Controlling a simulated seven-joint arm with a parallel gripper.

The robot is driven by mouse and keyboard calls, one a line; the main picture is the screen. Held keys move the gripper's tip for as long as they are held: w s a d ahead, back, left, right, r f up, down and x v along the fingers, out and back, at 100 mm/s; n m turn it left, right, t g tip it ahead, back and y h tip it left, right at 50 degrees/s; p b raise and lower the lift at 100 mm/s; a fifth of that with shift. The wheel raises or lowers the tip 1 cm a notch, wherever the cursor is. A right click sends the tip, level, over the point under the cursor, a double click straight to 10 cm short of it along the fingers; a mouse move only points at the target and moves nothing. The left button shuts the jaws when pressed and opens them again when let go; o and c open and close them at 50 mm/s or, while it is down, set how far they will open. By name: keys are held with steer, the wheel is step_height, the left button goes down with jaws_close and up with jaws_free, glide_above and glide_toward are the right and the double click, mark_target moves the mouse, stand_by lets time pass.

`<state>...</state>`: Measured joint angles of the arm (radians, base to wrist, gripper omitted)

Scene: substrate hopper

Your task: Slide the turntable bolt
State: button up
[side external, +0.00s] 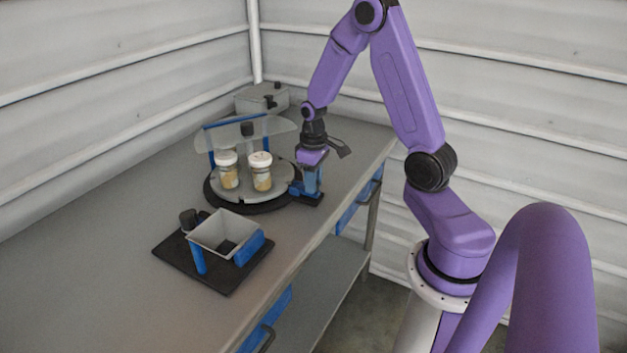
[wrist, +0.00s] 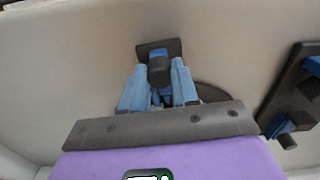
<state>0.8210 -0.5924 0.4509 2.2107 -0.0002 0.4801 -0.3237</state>
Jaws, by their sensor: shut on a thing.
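The turntable (side external: 246,193) is a round grey plate on a dark base, carrying two white-lidded jars (side external: 229,170) (side external: 261,172) with tan contents. The bolt (side external: 297,188) is a blue part at the turntable's right edge, mostly hidden by my gripper in the side view. My gripper (side external: 312,182) points down there, shut on the bolt. In the wrist view, a dark rounded knob (wrist: 160,70) shows between the light blue fingers of my gripper (wrist: 159,82), in front of a small dark plate (wrist: 172,46). How far the bolt is slid is hidden.
A square grey hopper (side external: 222,220) with blue supports stands on a black base (side external: 178,254) at the front. A clear guard (side external: 250,130) stands behind the jars. A grey box (side external: 262,97) is at the back. The workbench (side external: 120,215) is bare at the left.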

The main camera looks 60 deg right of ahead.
steer(key=shift+w, duration=0.1)
steer(key=shift+w+a, duration=0.15)
steer(key=shift+w, duration=1)
steer(key=o, duration=0.7)
steer(key=shift+r, duration=0.1)
step_height(320, 180, up, 7)
